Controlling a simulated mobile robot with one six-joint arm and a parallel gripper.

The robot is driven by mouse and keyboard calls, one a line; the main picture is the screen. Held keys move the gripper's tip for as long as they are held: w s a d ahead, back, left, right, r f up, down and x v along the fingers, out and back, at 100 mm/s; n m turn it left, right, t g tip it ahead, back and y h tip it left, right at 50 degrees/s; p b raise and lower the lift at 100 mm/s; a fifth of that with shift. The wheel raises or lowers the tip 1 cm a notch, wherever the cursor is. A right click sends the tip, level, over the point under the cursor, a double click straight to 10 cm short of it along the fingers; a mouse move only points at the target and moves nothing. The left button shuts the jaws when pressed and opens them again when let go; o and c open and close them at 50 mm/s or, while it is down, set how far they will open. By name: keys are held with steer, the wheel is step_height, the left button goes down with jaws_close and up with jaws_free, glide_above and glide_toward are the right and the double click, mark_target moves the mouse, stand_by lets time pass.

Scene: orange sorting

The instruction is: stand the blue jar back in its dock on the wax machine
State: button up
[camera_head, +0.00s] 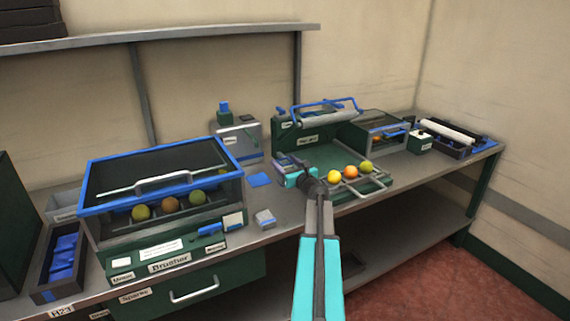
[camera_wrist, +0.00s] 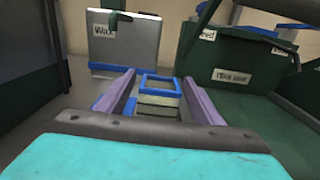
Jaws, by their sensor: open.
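A grey box labelled Wax (camera_head: 250,145) stands at the back of the bench, and it also shows in the wrist view (camera_wrist: 140,45). A small blue block-shaped part (camera_head: 223,106) sits at its top left. My gripper (camera_head: 284,163) is open in front of the green machine (camera_head: 345,134), right of the Wax box. In the wrist view a small blue-rimmed, square, layered object (camera_wrist: 158,84) shows between my purple fingers (camera_wrist: 152,105). I cannot tell whether it is the blue jar or whether the fingers touch it. I cannot make out the dock.
A blue pad (camera_head: 260,180) lies on the bench left of my gripper. A blue-framed Brusher case (camera_head: 163,222) with several fruits stands at the left. A shelf (camera_head: 160,33) overhangs the back left.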

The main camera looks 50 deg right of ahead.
steer(key=shift+r, duration=0.15)
steer(key=b+v, duration=0.1)
steer(key=v, duration=1.1)
stand_by(0.3)
steer(key=shift+a, duration=0.1)
stand_by(0.5)
